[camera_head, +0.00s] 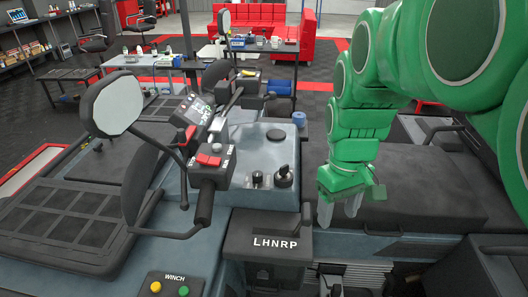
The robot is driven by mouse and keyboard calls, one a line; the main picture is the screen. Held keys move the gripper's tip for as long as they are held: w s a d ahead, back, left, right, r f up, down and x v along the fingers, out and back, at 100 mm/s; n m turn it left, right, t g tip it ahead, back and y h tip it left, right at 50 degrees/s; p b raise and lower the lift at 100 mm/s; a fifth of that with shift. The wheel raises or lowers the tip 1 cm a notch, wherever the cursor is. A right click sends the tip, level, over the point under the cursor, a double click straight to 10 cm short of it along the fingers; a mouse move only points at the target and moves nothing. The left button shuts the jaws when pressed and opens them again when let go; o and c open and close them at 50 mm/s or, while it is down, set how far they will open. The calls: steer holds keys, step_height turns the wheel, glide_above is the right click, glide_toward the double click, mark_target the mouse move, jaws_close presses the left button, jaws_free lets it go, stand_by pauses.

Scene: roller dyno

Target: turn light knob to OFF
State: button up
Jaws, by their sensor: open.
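A black rotary knob (284,177) sits on the grey-blue console (262,150) of the vehicle, at the picture's middle. A smaller black switch (257,179) sits just left of it. I cannot tell their labels or which way the knob points, so its setting is unclear. My gripper (339,212), on my green arm, hangs to the right of the console, pointing down. Its two grey fingers are apart with nothing between them. It is clear of the knob and does not touch it.
Left of the knob are a handlebar grip (205,203), red switches (209,160) and a round mirror (118,104). Below is a shifter plate marked LHNRP (276,244). A winch panel (168,288) is at the bottom. A dark seat (420,190) lies behind my gripper.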

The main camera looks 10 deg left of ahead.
steer(key=w+a+n, duration=0.5)
steer(key=w+a, duration=0.3)
steer(key=w, duration=0.4)
steer(key=n+t, duration=0.1)
steer(key=n, duration=0.4)
glide_above(258, 173)
steer(key=shift+s+f, duration=0.1)
steer(key=shift+f, duration=4.6)
steer(key=c, duration=1)
steer(key=shift+c, duration=0.2)
